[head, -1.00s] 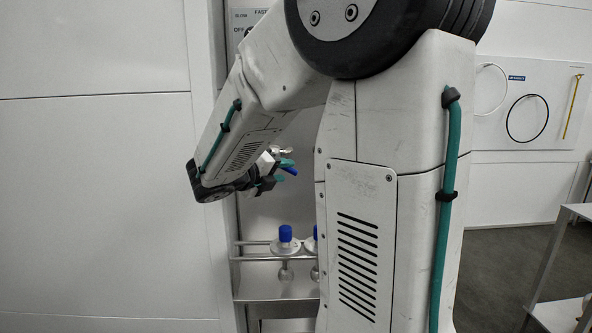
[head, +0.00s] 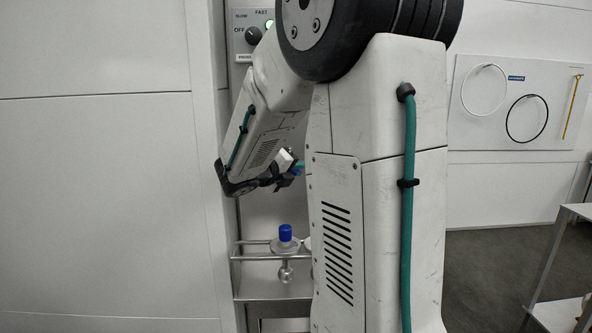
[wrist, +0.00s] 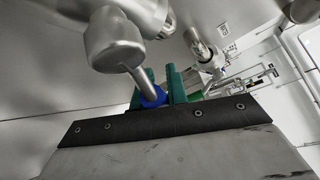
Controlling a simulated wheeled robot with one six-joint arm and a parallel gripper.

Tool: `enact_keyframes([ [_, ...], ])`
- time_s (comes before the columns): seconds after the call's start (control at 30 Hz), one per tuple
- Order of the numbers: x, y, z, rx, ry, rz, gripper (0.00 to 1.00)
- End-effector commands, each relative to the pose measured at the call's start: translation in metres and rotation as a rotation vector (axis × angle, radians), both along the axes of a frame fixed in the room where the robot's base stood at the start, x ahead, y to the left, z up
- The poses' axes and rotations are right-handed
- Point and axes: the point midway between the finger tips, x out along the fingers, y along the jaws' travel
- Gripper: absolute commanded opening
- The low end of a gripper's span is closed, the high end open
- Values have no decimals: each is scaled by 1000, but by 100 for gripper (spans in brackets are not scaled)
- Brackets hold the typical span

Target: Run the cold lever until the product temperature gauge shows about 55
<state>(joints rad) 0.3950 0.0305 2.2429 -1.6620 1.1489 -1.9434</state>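In the wrist view a metal lever with a blue end (wrist: 152,97) comes down from a rounded steel valve body (wrist: 115,40). My gripper (wrist: 165,90) has green fingers, and the blue end sits right against them, with green showing on both sides. Whether the fingers squeeze it is not clear. In the head view my gripper (head: 292,170) is mostly hidden by my own arm, and the levers are hidden there. No product temperature gauge or lever label is readable.
A control panel with a black knob (head: 253,36), marked OFF, SLOW and FAST, has a lit green lamp (head: 269,25). A blue-capped fitting (head: 286,234) stands on a steel rack below my gripper. A wall board with hoops (head: 515,100) and a metal table (head: 560,255) are right.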

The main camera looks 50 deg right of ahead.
Motion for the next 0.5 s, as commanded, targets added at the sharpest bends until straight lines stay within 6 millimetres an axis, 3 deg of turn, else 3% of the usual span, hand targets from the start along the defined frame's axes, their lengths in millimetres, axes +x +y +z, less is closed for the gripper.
enact_keyframes([
  [0.5, 8, 18, -14, 132, -154, 2, 0],
])
